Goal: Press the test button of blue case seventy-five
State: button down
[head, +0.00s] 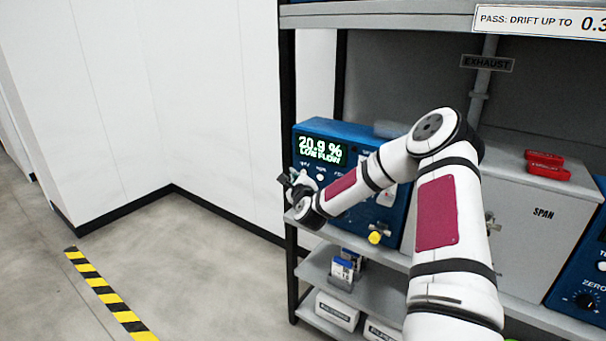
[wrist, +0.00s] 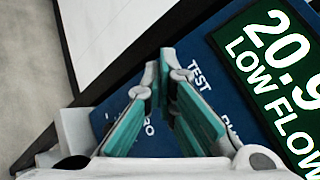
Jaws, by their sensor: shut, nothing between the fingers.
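A blue case (head: 365,135) stands on the shelf with a lit display (head: 320,150) reading 20.9 % LOW FLOW. My forearm crosses in front of it, and I cannot read a case number. My gripper (head: 287,180) is at the case's left front edge, below the display. In the wrist view, its teal fingers (wrist: 163,65) are shut and empty, pointing at the blue panel (wrist: 185,52) close to the TEST label (wrist: 199,74). The test button itself is hidden there, and I cannot tell whether the fingertips touch the panel.
A grey SPAN box (head: 530,215) with red clips (head: 545,165) on top stands right of the case. Another blue case (head: 585,285) with a ZERO knob is cut by the right edge. A shelf post (head: 288,90) rises near my gripper.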

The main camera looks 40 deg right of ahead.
jog(key=shift+d, duration=0.15)
dwell(0.3)
jog(key=shift+w+d, duration=0.1)
jog(key=shift+d, duration=0.15)
jog(key=shift+w+d, duration=0.15)
jog(key=shift+d, duration=0.3)
dwell(0.9)
jog(key=shift+a, duration=0.15)
jog(key=shift+s+a, duration=0.3)
jog(key=shift+a, duration=0.35)
jog(key=shift+s+a+p, duration=0.3)
jog(key=shift+a+p, duration=0.1)
jog(key=shift+a, duration=0.4)
jog(key=shift+s+a+p, duration=0.25)
jog(key=shift+a+p, duration=0.1)
jog(key=shift+a, duration=0.4)
jog(key=shift+s+a+p, duration=0.3)
jog(key=shift+a+p, duration=0.1)
jog(key=shift+a, duration=0.4)
